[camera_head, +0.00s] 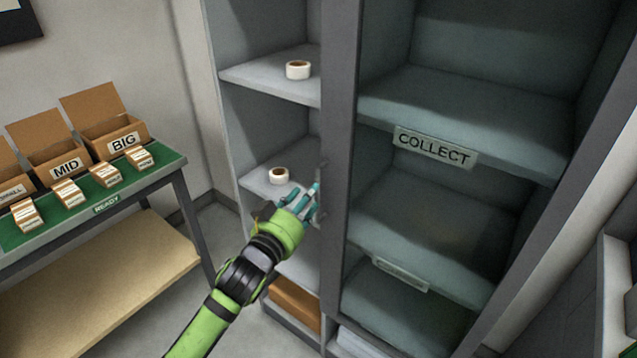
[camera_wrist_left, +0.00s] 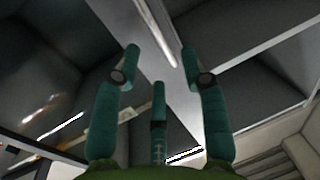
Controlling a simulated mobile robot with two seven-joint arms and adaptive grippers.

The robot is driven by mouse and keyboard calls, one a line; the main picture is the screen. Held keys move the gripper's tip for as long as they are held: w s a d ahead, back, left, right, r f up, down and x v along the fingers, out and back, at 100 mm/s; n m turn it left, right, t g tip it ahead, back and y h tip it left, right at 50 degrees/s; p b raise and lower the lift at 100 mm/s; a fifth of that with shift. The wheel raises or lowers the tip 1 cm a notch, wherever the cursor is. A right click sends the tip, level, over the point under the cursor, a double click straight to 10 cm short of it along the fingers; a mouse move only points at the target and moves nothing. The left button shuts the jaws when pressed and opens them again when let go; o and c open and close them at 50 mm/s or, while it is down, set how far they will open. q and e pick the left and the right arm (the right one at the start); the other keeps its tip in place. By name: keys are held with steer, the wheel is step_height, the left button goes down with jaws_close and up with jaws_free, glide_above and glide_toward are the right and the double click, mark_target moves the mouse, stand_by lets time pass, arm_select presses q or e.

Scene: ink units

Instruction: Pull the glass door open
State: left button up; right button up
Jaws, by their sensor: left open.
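The tall grey cabinet has a dark glass door (camera_head: 460,85) over its right part, with a thick grey upright frame (camera_head: 340,120) along the door's left edge. I cannot tell whether the door stands slightly ajar. A thin dark handle (camera_head: 322,178) runs up that frame, partly hidden by my fingers. My left gripper (camera_head: 312,198) is at the handle, its teal fingers open. In the left wrist view, my open fingers (camera_wrist_left: 160,60) point at the grey frame (camera_wrist_left: 148,45). I cannot tell whether they touch the handle. My right gripper is not in view.
Open shelves left of the frame hold white tape rolls (camera_head: 298,69). COLLECT (camera_head: 435,147) labels a shelf behind the glass. A table with a green top (camera_head: 150,176) and cardboard boxes (camera_head: 108,128) stands at the left. A pale counter (camera_head: 612,290) stands at the lower right.

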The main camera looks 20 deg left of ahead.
arm_select(q)
steer(key=w+d+p, duration=0.1)
steer(key=w, duration=0.5)
steer(key=shift+w, duration=0.2)
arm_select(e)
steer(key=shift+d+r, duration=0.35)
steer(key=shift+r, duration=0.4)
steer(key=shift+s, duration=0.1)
arm_select(q)
jaws_close()
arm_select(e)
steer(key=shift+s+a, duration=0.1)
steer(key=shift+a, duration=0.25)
